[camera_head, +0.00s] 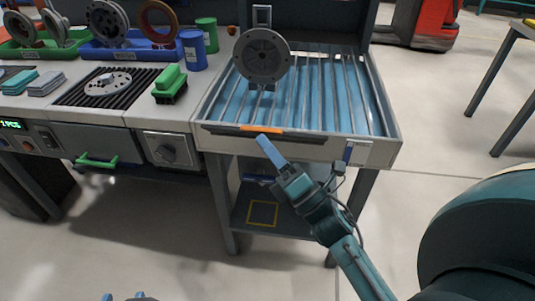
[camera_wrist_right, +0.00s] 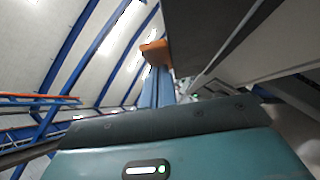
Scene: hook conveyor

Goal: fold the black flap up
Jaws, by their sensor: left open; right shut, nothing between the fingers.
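The black flap (camera_head: 300,135) hangs along the front edge of the blue roller bed, with an orange tab (camera_head: 262,129) at its middle. In the right wrist view the dark flap (camera_wrist_right: 195,35) is overhead, with the orange tab (camera_wrist_right: 154,48) at its edge. My right gripper (camera_head: 264,139) is shut and empty, with its blue fingertips just below the orange tab. In the right wrist view its fingers (camera_wrist_right: 156,80) reach up to the tab; I cannot tell whether they touch. My left gripper (camera_head: 124,297) is open and empty at the bottom edge, only its tips showing.
A grey disc (camera_head: 262,55) hangs on a hook over the roller bed (camera_head: 391,128). The left bench holds a green brush (camera_head: 170,84), a grill with a flange, bins (camera_head: 115,53) and cups. A green drawer handle (camera_head: 97,161) sticks out.

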